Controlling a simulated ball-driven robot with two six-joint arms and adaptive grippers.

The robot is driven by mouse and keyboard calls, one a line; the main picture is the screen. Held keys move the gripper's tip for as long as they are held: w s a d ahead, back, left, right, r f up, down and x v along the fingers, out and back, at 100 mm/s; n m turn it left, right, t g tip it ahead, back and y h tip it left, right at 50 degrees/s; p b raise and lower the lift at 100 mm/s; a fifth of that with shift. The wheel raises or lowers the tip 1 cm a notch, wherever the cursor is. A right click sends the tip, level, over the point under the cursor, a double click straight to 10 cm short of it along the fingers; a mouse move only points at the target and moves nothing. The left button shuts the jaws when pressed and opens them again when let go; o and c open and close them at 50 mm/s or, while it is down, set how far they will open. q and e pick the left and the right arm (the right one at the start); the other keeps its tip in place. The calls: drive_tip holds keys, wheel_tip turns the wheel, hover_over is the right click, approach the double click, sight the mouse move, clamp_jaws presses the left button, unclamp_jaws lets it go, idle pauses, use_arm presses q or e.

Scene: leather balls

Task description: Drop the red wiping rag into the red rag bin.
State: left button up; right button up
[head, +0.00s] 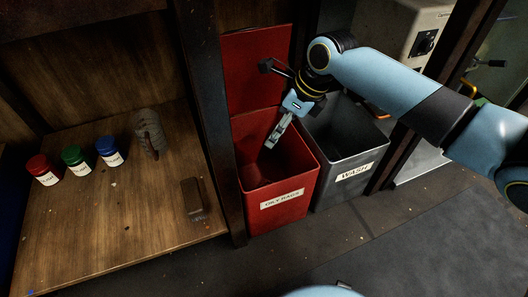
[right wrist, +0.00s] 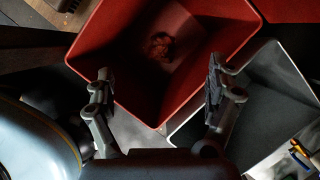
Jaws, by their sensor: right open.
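The red rag bin (head: 290,190), labelled "OILY RAGS", stands open on the floor with its red lid raised behind it. My right gripper (head: 275,135) points down over the bin's mouth. In the right wrist view my right gripper (right wrist: 160,78) has its fingers wide apart with nothing between them. A crumpled reddish-brown cloth, which looks like the red wiping rag (right wrist: 159,47), lies on the bottom inside the red bin (right wrist: 235,30), apart from the fingers. The rag cannot be made out in the head view. My left gripper is out of view.
A grey bin (head: 345,150) labelled "WASH" stands right beside the red one. A dark post (head: 212,110) is left of the bins. A wooden bench (head: 110,225) holds red, green and blue jars, a grey-brown object and a dark block. The front floor is clear.

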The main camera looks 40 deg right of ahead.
drive_tip(key=v, duration=0.5)
drive_tip(key=shift+s+d+r, duration=0.1)
drive_tip(key=shift+s+r, duration=0.05)
drive_tip(key=shift+r, duration=0.25)
